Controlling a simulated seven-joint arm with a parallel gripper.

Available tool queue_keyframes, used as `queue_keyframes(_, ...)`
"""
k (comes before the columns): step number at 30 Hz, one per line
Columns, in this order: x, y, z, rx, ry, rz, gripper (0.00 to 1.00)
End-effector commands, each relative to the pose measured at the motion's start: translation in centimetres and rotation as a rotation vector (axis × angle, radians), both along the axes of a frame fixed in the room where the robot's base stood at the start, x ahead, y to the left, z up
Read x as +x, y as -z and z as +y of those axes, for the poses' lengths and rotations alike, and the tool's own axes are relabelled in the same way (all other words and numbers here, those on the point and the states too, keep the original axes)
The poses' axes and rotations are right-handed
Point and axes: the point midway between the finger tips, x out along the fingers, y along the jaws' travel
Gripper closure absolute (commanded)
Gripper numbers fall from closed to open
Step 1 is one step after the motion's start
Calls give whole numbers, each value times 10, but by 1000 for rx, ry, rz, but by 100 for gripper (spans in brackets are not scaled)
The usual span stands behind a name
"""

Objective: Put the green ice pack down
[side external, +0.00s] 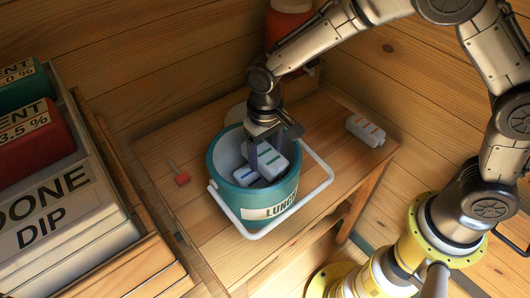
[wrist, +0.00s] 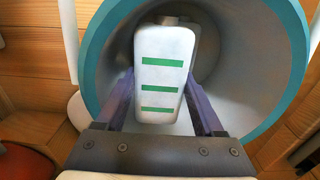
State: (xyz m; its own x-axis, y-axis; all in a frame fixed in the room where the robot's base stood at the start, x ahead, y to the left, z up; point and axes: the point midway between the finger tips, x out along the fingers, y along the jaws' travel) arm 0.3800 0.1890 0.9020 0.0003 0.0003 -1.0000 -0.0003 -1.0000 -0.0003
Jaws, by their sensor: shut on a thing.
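The green ice pack (side external: 274,164) is a white block with green stripes. In the wrist view the green ice pack (wrist: 161,75) stands between my two fingers, its striped face toward the camera. My gripper (side external: 264,160) is shut on it and reaches down into the teal bucket (side external: 226,191). The pack is inside the bucket's mouth; whether it touches the bottom is hidden. A blue-striped ice pack (side external: 246,176) lies in the bucket, to the left of the green one. In the wrist view the bucket rim (wrist: 291,48) surrounds the pack.
The bucket stands on a wooden table (side external: 190,218), its white handle (side external: 322,186) folded out to the right. An orange-striped ice pack (side external: 365,130) lies at the table's right. A small red-ended item (side external: 182,178) lies at left. A crate with labelled boxes (side external: 60,215) stands further left.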

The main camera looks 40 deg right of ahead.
Motion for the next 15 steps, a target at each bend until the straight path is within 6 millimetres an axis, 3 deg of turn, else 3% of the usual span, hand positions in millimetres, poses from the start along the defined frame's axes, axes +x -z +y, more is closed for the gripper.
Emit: queue_keyframes(15,0,11,0,1,0,-2,100)
